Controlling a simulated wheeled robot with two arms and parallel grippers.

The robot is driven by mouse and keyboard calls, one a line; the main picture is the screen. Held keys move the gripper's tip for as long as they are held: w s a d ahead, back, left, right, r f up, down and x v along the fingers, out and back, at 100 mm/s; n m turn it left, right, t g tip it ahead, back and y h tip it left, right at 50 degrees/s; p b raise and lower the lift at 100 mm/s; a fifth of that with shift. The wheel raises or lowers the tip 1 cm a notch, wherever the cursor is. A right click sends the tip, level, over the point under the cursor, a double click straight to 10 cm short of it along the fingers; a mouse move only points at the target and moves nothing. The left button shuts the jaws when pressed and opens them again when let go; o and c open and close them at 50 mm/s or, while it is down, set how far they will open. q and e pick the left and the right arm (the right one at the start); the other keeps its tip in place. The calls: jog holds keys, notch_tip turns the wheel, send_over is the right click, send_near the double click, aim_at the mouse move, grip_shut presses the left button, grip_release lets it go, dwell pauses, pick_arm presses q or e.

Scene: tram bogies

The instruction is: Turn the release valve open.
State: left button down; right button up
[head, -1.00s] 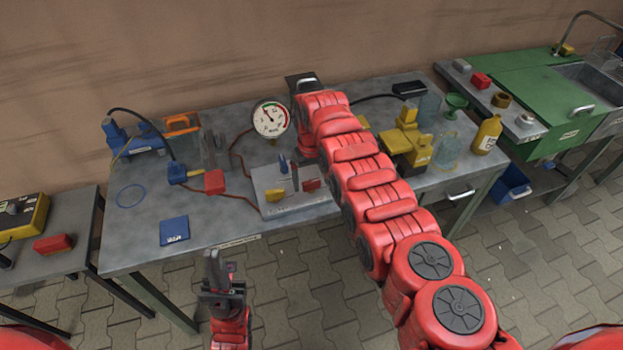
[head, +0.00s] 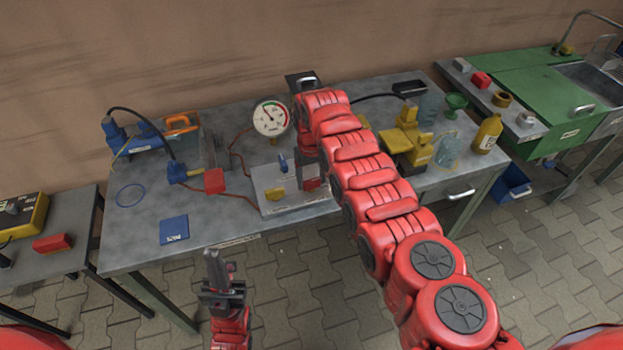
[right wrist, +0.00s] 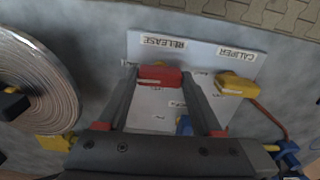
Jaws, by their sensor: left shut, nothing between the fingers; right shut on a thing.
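The red release valve handle (head: 312,184) sits on the right part of a pale valve panel (head: 285,207) on the table. In the right wrist view the red handle (right wrist: 160,77) lies crosswise beside the RELEASE label, between the fingertips of my right gripper (right wrist: 158,80). That gripper is shut on it. In the head view my right arm reaches over the table from the right and partly hides the panel. My left gripper (head: 220,262) is shut and empty in front of the table edge, away from the panel.
A yellow handle (head: 275,195) and a blue handle (head: 283,163) are close by on the same panel. A round gauge (head: 271,117) stands behind it. Hoses run left to a red block (head: 214,181). The table's front left is mostly clear around a blue booklet (head: 174,229).

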jog(key=n+b, duration=0.2)
jog(key=n, duration=0.1)
jog(key=n+b, duration=0.1)
jog(key=shift+f+n, duration=0.25)
jog(key=shift+n, duration=0.05)
jog(key=n+b, duration=0.3)
jog(key=n, duration=0.1)
jog(key=shift+r+b, duration=0.1)
jog(key=shift+b, duration=0.3)
jog(key=n+b, duration=0.1)
jog(key=n, duration=0.3)
jog(key=shift+r, duration=0.15)
jog(key=shift+n+b, duration=0.55)
jog(key=shift+n, duration=1.75)
jog(key=o, duration=1.4)
jog(key=shift+c, duration=0.2)
